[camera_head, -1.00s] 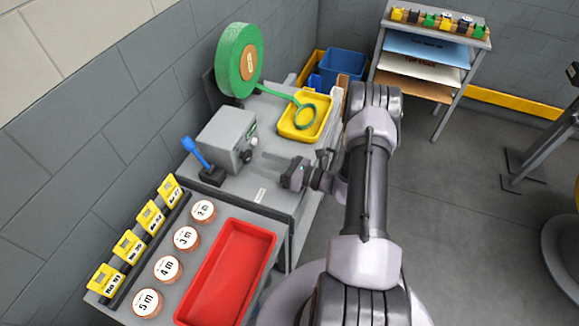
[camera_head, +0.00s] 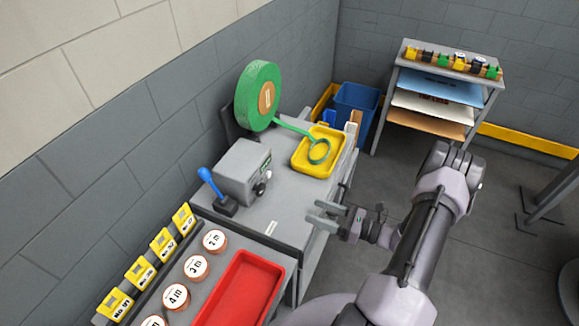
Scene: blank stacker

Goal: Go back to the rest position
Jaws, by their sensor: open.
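My gripper (camera_head: 318,214) is open and empty. It hangs over the front edge of the grey bench (camera_head: 293,221), to the right of the grey machine box, with its jaws pointing left. My arm reaches in from the lower right. No object is between the fingers.
The bench holds a grey box (camera_head: 241,172), a blue-handled lever (camera_head: 212,187), a green reel (camera_head: 258,97) and a yellow tray (camera_head: 313,160). A red tray (camera_head: 240,290) and labelled round discs (camera_head: 195,267) are at lower left. A shelf rack (camera_head: 437,98) stands at the back. Open floor lies right.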

